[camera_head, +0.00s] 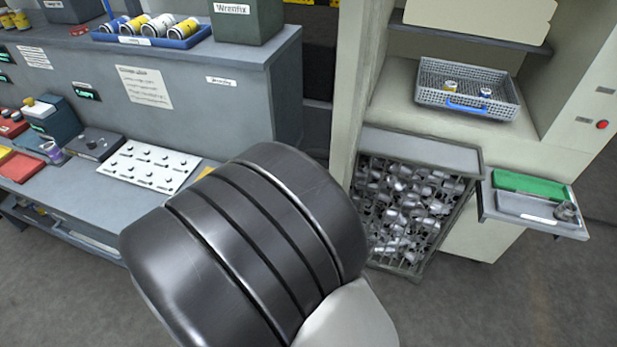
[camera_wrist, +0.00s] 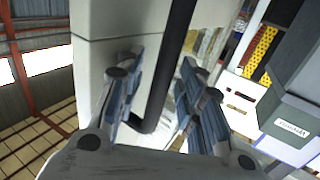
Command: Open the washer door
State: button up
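In the wrist view, my gripper (camera_wrist: 160,75) is open, with blue-grey pads on its two fingers. A long dark bar (camera_wrist: 174,60), which looks like a handle, runs between the fingers in front of a pale panel (camera_wrist: 105,25). Both fingers appear apart from the bar, though depth is hard to judge. The bar's lower end bends toward the panel near the left finger. In the head view, my dark arm link fills the centre and hides my gripper. I cannot tell which pale surface there is the washer door.
A cream cabinet (camera_head: 490,145) on the right has an open bay with a wire basket (camera_head: 432,97) inside. A bin of metal parts (camera_head: 405,215) and a side shelf (camera_head: 570,232) stand by it. A grey bench (camera_head: 110,220) is at left. A Wrenfix box (camera_wrist: 295,150) is close at right.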

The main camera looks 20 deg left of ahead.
jog(key=v, duration=1.2)
dwell(0.4)
